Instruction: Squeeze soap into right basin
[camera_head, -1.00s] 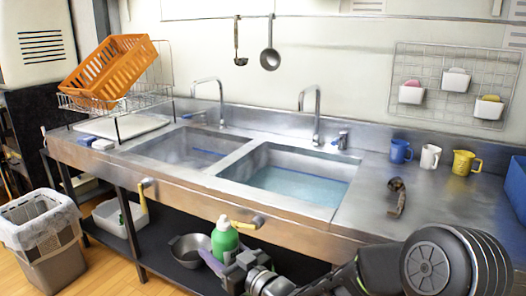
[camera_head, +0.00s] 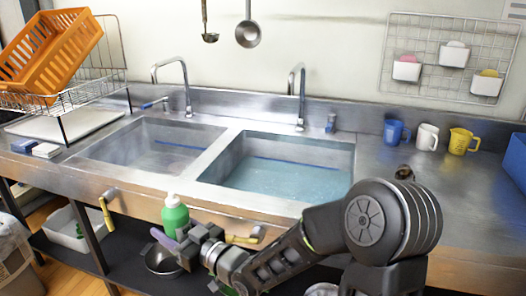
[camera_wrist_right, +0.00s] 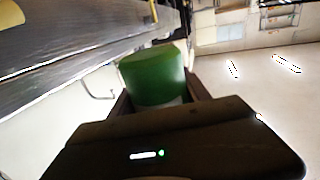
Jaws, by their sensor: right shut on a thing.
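My right gripper (camera_head: 186,244) is shut on the green soap bottle (camera_head: 175,214) with a white pump top. In the head view the bottle appears upright, in front of the counter's front edge and below the basins. In the right wrist view the green bottle (camera_wrist_right: 152,75) sits between the fingers. The right basin (camera_head: 232,158) holds bluish water, and a dark blue line runs along its back wall. The left basin (camera_head: 125,150) looks empty or nearly so. My left gripper is not in view.
Two faucets (camera_head: 297,100) stand behind the basins. A blue mug (camera_head: 395,133), a white mug (camera_head: 427,136) and a yellow mug (camera_head: 461,141) stand at the back right. An orange crate (camera_head: 50,50) rests on the wire rack at left. A metal bowl (camera_head: 160,262) sits on the lower shelf.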

